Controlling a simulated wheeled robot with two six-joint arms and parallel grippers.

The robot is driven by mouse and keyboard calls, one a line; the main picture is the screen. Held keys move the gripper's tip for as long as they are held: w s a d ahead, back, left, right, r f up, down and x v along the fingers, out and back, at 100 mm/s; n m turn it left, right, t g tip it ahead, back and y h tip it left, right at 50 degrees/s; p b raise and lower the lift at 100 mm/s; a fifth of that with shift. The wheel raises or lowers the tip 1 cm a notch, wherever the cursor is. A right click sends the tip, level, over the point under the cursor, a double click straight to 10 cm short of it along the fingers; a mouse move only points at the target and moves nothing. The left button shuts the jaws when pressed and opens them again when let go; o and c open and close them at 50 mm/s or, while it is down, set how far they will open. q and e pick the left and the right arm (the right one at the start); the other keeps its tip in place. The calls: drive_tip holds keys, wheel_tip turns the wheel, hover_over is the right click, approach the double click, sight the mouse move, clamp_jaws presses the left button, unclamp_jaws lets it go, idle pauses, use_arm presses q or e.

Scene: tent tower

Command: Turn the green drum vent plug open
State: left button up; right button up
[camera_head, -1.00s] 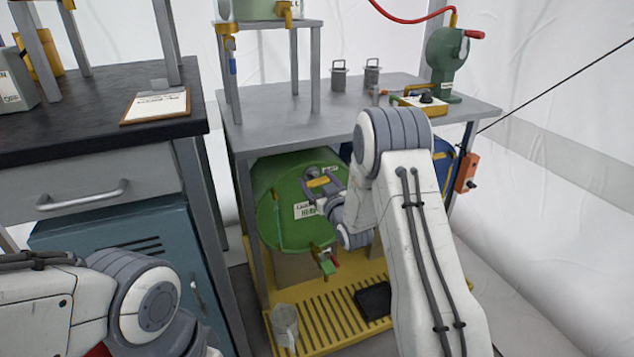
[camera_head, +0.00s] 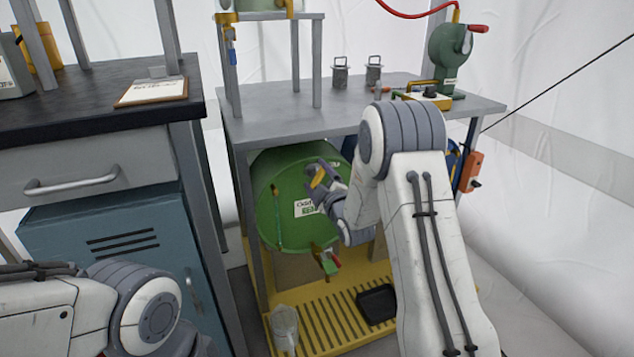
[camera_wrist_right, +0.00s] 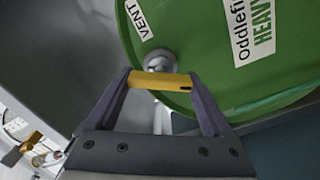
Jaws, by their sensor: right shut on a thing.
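The green drum (camera_head: 285,232) lies on its side under the grey bench, its round end facing me. In the right wrist view the drum end (camera_wrist_right: 205,50) fills the upper right, with a VENT label (camera_wrist_right: 140,18) tilted at its edge. The vent plug (camera_wrist_right: 158,60) is a round grey fitting with a yellow bar (camera_wrist_right: 160,81) in front. My right gripper (camera_wrist_right: 160,84) is shut on this yellow bar, one finger at each end. In the head view my right gripper (camera_head: 318,180) is at the drum's upper right. My left gripper is out of view; only its arm shows.
A tap (camera_head: 326,260) with red and green parts is low on the drum. A pale jug (camera_head: 284,328) and a black tray (camera_head: 377,304) stand on the yellow slatted base (camera_head: 325,325).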

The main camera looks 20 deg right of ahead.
drive_tip(key=n+b, duration=0.1)
drive_tip(key=n, duration=0.1)
drive_tip(key=n+b, duration=0.2)
drive_tip(key=n, duration=0.1)
drive_tip(key=shift+a+f+n, duration=0.1)
drive_tip(key=shift+f+n, duration=0.2)
drive_tip(key=shift+f, duration=0.1)
drive_tip(key=n+b, duration=0.3)
drive_tip(key=n, duration=0.1)
drive_tip(key=shift+f+n, duration=0.15)
drive_tip(key=shift+n, duration=0.15)
drive_tip(key=n+b, duration=0.5)
drive_tip(key=n, duration=0.1)
drive_tip(key=shift+f+b, duration=0.15)
drive_tip(key=shift+b, duration=0.15)
drive_tip(key=shift+d+n+b, duration=0.2)
drive_tip(key=shift+n+b, duration=1.1)
drive_tip(key=shift+n, duration=0.3)
drive_tip(key=o, duration=1.1)
drive_tip(key=shift+r, duration=0.2)
drive_tip(key=shift+o, duration=0.2)
drive_tip(key=s+p, duration=0.3)
drive_tip(key=s, duration=0.7)
drive_tip(key=shift+s+d, duration=0.15)
drive_tip(key=shift+s, duration=0.15)
